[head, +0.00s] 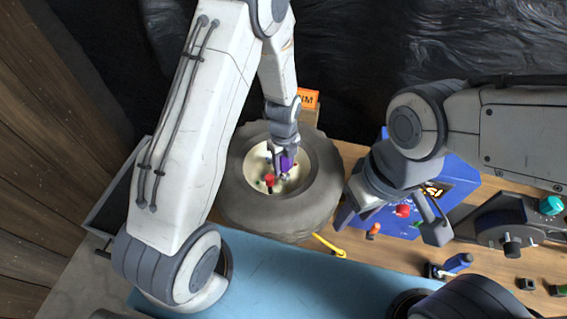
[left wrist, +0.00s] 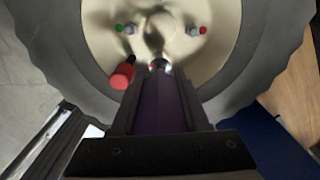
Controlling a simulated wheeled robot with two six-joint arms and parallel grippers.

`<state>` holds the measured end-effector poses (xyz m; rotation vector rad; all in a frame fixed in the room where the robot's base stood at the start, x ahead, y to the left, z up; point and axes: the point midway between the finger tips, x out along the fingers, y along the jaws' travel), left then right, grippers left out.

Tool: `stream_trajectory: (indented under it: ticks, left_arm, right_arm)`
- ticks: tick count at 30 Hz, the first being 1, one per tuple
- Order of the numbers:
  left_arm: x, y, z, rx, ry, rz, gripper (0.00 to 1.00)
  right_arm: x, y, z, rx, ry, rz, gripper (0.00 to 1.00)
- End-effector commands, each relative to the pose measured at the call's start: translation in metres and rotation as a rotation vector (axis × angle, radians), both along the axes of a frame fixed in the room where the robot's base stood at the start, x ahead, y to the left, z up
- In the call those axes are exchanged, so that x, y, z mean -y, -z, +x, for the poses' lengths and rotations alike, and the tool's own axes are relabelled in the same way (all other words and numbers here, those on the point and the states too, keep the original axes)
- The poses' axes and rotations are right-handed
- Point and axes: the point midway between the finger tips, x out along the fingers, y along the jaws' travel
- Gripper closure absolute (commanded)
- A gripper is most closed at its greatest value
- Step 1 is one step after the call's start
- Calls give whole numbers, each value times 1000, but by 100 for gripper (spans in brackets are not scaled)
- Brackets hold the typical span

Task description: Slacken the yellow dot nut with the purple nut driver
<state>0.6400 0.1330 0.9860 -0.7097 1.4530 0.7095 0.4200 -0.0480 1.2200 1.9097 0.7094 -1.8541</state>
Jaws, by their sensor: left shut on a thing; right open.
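My left gripper (head: 283,150) is shut on the purple nut driver (head: 287,162) and holds it over the pale hub of the wheel (head: 235,190). In the left wrist view the purple driver (left wrist: 160,108) points at the hub, its silver socket at the lower middle of the hub. I see no yellow dot; any nut at the socket is hidden. A green-dot nut (left wrist: 126,28) and a red-dot nut (left wrist: 195,31) show beyond. A red-capped piece (left wrist: 122,76) stands left of the socket. My right gripper (head: 391,222) is open, right of the wheel.
A blue case (head: 463,180) lies under my right arm. Small red and orange pieces (head: 373,230) are near my right gripper. A yellow hooked bar (head: 328,245) lies below the wheel. An orange sign (head: 309,98) stands behind it. A blue mat (head: 300,280) spans the front.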

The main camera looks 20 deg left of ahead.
Motion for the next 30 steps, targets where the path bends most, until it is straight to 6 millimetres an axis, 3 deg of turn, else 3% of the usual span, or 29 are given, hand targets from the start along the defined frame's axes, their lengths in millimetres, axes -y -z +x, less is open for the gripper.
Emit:
stream_trajectory:
  ticks: [19, 30]
  left_arm:
    - [0, 16, 0, 1, -16, -1, 100]
    - [-1, 16, -1, 1, -383, 0, 100]
  right_arm:
    - [0, 12, 0, 0, 4, 0, 50]
    - [0, 12, 0, 0, 3, 0, 50]
